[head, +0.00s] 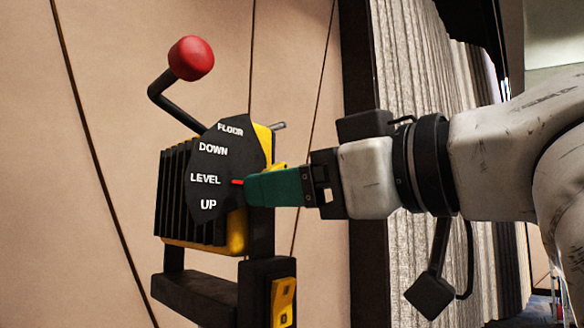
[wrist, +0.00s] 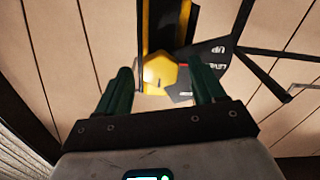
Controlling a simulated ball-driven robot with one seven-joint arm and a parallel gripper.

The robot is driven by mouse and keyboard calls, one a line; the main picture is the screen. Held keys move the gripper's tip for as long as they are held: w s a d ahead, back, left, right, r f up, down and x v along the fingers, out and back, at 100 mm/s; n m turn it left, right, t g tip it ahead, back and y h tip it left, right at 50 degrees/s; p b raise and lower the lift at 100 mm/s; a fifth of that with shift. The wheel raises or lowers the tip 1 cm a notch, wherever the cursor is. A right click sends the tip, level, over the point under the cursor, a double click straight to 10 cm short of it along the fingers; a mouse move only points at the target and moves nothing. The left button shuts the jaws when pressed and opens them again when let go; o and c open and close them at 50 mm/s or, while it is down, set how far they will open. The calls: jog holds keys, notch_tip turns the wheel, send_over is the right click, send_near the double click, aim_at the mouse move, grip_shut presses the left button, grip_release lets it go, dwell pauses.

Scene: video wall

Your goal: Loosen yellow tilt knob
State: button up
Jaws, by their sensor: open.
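The yellow tilt knob (wrist: 160,72) is a faceted yellow piece in the wrist view, lying between and just beyond my two green fingertips. My gripper (wrist: 157,82) is open, with one finger on each side of the knob and a visible gap on both sides. In the head view my gripper (head: 252,189) reaches in from the right, its near green finger in front of the unit. That finger hides most of the knob there. The black dial plate (head: 213,163) reads FLOOR, DOWN, LEVEL, UP, and a red pointer sits by LEVEL.
A bent black lever with a red ball (head: 191,58) rises above the unit. A black bracket (head: 195,297) and a yellow switch (head: 283,302) are below. A beige panelled wall (head: 100,150) stands behind, and a grey pleated curtain (head: 430,70) is at right.

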jog(key=shift+w+a, duration=0.25)
jog(key=shift+a, duration=0.05)
jog(key=shift+c, duration=0.2)
jog(key=c, duration=1)
jog(key=shift+n, duration=0.3)
jog(key=n+b, duration=0.3)
jog(key=n, duration=2)
jog(key=shift+f, duration=0.2)
jog(key=shift+n, duration=0.3)
